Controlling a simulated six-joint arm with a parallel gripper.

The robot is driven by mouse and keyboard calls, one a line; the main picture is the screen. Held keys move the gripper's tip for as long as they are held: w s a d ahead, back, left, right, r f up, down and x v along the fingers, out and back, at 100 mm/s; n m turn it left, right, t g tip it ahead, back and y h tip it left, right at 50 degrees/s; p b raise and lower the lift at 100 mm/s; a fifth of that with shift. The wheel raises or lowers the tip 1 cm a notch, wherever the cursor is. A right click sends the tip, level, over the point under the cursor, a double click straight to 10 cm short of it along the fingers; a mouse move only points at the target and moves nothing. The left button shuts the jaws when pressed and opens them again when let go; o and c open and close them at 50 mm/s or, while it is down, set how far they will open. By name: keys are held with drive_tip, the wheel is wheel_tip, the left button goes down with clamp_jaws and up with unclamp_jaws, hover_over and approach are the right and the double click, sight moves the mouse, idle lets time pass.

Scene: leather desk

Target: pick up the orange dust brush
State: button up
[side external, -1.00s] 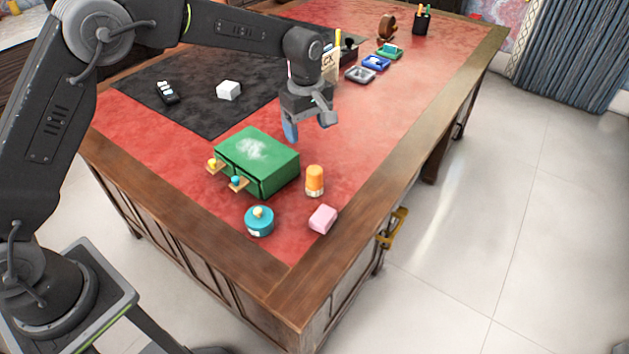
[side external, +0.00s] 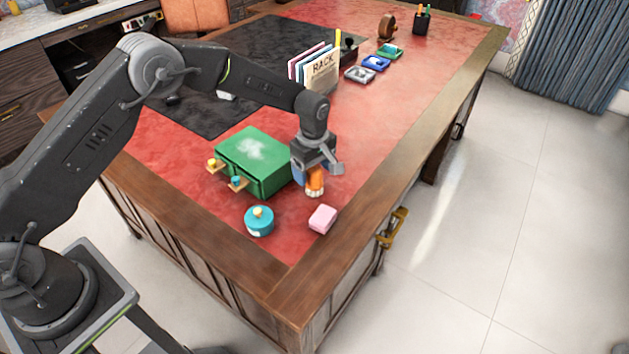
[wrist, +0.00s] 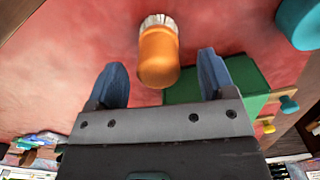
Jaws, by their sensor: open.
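The orange dust brush (side external: 315,182) has a rounded orange handle and pale bristles at its lower end. It stands upright on the red leather desk top, right of the green box. In the wrist view the brush (wrist: 159,54) appears ahead of and between the two blue fingers. My gripper (side external: 313,176) is directly over the brush in the side view and hides its upper part. In the wrist view my gripper (wrist: 162,82) is open and empty, and no finger visibly touches the brush.
The green drawer box (side external: 255,160) stands close to the left of my gripper. A teal round pot (side external: 259,221) and a pink block (side external: 323,219) are toward the near corner. A rack of files (side external: 318,72) and small trays (side external: 376,63) stand farther back. The right desk strip is clear.

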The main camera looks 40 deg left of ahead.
sight(314, 169)
drive_tip(key=shift+f, duration=1.55)
drive_tip(key=c, duration=1)
drive_tip(key=shift+r, duration=0.1)
wheel_tip(314, 169, up, 10)
drive_tip(key=shift+f, duration=0.1)
